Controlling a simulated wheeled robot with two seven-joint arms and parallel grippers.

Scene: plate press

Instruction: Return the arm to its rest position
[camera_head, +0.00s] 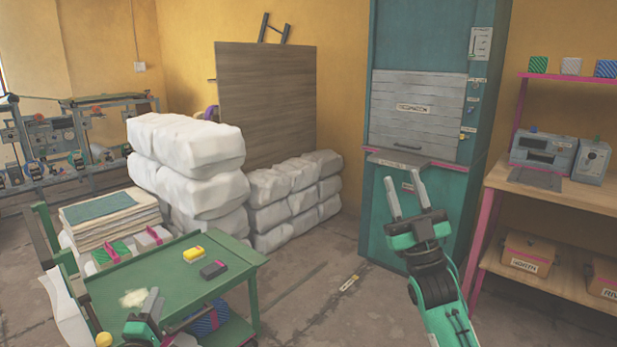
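My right arm (442,305) reaches up from the lower right. Its black and teal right gripper (402,177) points away from me, with its two grey fingers spread and nothing between them. The fingertips appear in front of the teal press cabinet (380,215), just below its small grey ledge (398,160); I cannot tell whether they touch it. My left gripper (152,300) is low at the left, over the front of the green cart (170,275). Its fingers show close together, and I cannot tell their opening. Most of my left arm is out of view.
White bales (185,145) stand behind the cart. A wooden shelf (560,190) with grey devices stands at the right. The floor (320,300) between cart and cabinet is mostly clear.

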